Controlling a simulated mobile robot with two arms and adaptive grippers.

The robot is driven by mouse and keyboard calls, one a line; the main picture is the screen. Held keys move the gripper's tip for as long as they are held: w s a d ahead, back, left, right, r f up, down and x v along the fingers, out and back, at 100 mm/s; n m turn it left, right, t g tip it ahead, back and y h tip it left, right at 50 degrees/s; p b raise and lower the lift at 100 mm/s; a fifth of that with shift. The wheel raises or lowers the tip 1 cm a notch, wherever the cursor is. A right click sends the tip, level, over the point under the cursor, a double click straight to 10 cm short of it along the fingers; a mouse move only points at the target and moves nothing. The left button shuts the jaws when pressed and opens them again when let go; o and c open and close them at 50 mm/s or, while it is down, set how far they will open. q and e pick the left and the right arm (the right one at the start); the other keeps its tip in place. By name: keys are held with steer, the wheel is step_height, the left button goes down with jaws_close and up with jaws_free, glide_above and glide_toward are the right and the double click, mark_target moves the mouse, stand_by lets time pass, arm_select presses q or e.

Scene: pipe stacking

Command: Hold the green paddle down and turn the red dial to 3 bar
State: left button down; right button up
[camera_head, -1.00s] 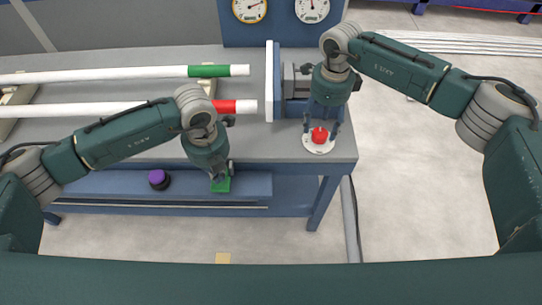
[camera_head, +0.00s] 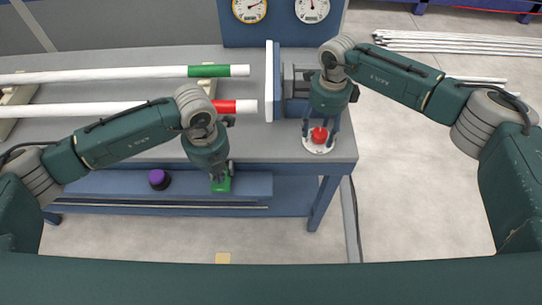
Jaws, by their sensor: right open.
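The green paddle (camera_head: 222,184) is on the blue front ledge below the table. My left gripper (camera_head: 219,178) is right over the paddle with its fingertips at it and looks to be touching it; whether its fingers are apart is hard to see. The red dial (camera_head: 319,135) sits on a round white plate (camera_head: 318,147) at the table's right front corner. My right gripper (camera_head: 320,133) is open, pointing down, with one finger on each side of the dial. I cannot tell whether the fingers touch it.
A purple button (camera_head: 158,178) is on the ledge left of the paddle. White pipes with a green band (camera_head: 208,71) and a red band (camera_head: 224,106) lie on the table. Two gauges (camera_head: 250,8) are on the back panel. A blue clamp with a white plate (camera_head: 270,82) stands behind the dial.

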steer(key=shift+f, duration=0.65)
steer(key=c, duration=1)
steer(key=shift+c, duration=0.2)
